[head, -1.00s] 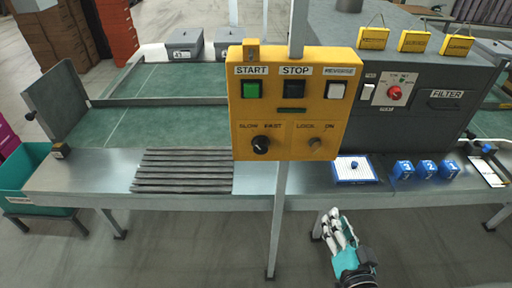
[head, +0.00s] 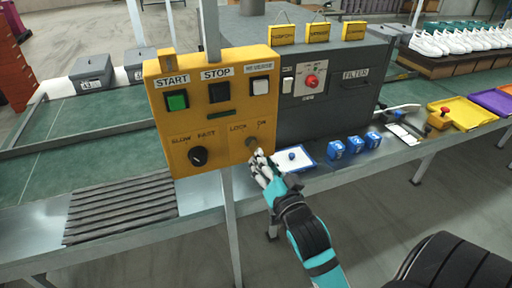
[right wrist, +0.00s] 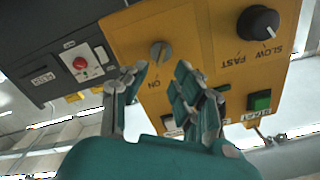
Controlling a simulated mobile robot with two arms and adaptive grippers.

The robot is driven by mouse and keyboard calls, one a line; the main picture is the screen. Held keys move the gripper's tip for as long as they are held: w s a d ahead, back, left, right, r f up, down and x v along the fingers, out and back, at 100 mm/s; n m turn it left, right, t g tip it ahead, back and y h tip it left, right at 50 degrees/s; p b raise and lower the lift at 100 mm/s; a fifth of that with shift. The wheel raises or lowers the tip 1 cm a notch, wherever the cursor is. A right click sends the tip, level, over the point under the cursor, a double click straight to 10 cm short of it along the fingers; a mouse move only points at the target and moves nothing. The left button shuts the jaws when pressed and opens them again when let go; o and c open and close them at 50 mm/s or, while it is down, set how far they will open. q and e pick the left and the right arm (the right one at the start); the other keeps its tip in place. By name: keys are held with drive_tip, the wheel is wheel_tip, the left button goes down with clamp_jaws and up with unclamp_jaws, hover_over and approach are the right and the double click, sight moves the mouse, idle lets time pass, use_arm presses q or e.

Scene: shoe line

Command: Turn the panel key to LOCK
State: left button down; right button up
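The yellow control panel (head: 215,110) stands on a post at the line. Its key (head: 250,142), a small metal knob, sits at the lower right under the LOCK and ON labels. In the right wrist view the key (right wrist: 161,52) shows with its grip ridge slightly tilted and ON printed beside it; LOCK is hidden there. My right gripper (head: 261,158) is just below and in front of the key. In the right wrist view my right gripper (right wrist: 160,70) has its fingers apart on either side of the key's line, empty. Contact is not visible. My left gripper is out of view.
Beside the key is the black SLOW/FAST knob (head: 198,156). A white tray (head: 307,153) and blue numbered blocks (head: 354,144) stand right of the panel.

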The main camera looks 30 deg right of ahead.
sight(256, 149)
drive_tip(key=p+x, duration=0.1)
drive_tip(key=x, duration=0.5)
drive_tip(key=shift+c, duration=0.4)
clamp_jaws()
